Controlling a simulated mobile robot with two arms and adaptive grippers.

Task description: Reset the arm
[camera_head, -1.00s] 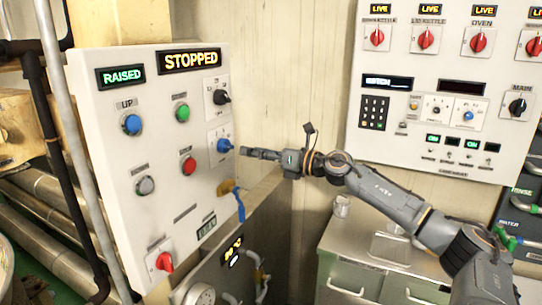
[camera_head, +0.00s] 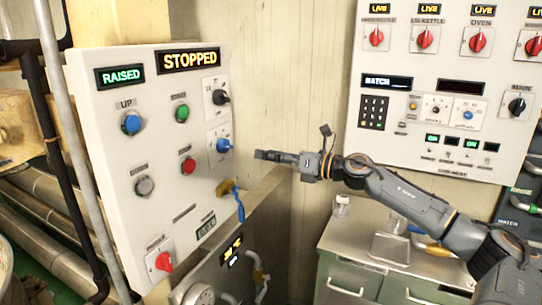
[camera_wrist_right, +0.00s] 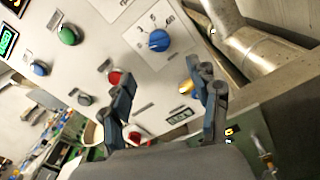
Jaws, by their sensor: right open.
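My right gripper (camera_head: 262,155) is in front of the left control panel (camera_head: 150,90), to the right of its blue selector knob (camera_head: 223,145), apart from it. In the right wrist view its two fingers (camera_wrist_right: 168,100) are spread with nothing between them. The blue knob on its numbered dial (camera_wrist_right: 158,40) lies beyond the fingertips there. My right arm (camera_head: 400,200) reaches in from the lower right of the head view. The panel's displays read RAISED (camera_head: 120,76) and STOPPED (camera_head: 190,60). My left gripper is not in view.
Green (camera_head: 182,113), red (camera_head: 188,165) and blue (camera_head: 131,124) buttons sit on the left panel. A yellow-and-blue item (camera_head: 232,195) hangs at its lower right edge. A second panel (camera_head: 430,120) is on the back wall, above a metal cabinet (camera_head: 350,245). Pipes (camera_head: 50,260) run at left.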

